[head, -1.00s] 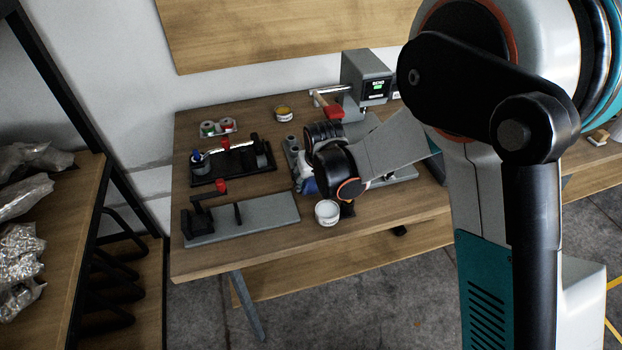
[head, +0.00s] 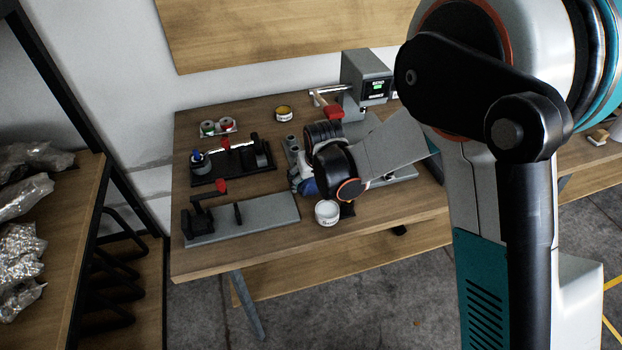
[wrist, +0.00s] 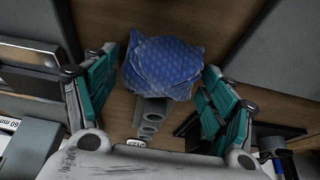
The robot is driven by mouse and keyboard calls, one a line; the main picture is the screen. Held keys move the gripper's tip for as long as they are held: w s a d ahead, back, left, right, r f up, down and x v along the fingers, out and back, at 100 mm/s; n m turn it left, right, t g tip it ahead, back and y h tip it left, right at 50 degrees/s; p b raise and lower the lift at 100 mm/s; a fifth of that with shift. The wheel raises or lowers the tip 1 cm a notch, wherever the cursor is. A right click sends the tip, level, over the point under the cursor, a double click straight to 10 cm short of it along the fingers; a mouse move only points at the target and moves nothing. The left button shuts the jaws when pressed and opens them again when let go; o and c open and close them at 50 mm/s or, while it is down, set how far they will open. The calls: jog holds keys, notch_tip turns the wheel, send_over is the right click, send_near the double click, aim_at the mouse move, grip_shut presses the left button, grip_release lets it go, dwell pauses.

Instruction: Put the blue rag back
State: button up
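The blue patterned rag (wrist: 163,68) lies crumpled on wood in the wrist view, between the teal-padded fingers of my gripper (wrist: 160,64). The fingers are spread wide, with gaps on both sides of the rag. I cannot tell how far above it they are. In the head view a small blue patch of the rag (head: 309,187) shows beside my wrist, which hides most of it. My fingers are mostly hidden there too.
The wooden workbench (head: 260,262) holds a black tool stand (head: 232,163), a grey plate with a black fixture (head: 250,217), a white tin (head: 327,212), a yellow tin (head: 284,113) and a grey device with a green display (head: 368,75). A shelf with wrapped bags (head: 22,250) stands left.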

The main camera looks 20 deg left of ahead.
jog(key=p+v, duration=0.5)
jog(key=v, duration=0.9)
jog(key=shift+d, duration=0.35)
